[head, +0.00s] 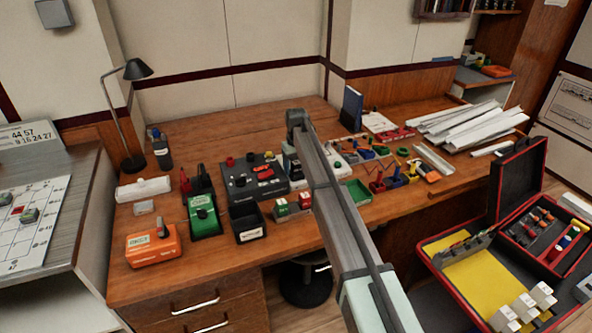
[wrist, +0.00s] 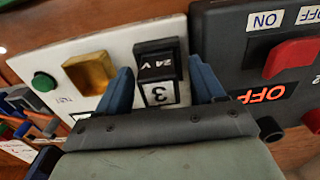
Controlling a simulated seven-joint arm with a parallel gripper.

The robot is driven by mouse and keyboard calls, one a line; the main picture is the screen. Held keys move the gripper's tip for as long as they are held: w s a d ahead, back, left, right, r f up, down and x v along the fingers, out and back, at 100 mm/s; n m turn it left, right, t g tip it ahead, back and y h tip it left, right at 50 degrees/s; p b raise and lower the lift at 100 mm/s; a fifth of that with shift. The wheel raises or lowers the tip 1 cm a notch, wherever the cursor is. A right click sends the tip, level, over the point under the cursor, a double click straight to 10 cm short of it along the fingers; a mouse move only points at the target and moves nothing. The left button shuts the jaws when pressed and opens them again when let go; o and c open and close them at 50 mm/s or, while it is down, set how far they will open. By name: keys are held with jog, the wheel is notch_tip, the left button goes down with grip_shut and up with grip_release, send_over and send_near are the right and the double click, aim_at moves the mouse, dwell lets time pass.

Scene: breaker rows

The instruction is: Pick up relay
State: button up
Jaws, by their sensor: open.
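My gripper (wrist: 162,82) is open, with one blue finger on each side of the relay. I cannot tell whether either finger touches it. In the head view my arm hides most of this spot, and the relay cannot be made out with certainty there.
On the same panel are a brass-coloured block (wrist: 90,74) and a green button (wrist: 44,82). A black switch box (head: 253,178) with a red switch stands close beside the panel.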

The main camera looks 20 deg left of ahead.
jog(key=shift+c, duration=0.4)
jog(key=c, duration=1.1)
jog(key=shift+r, duration=0.15)
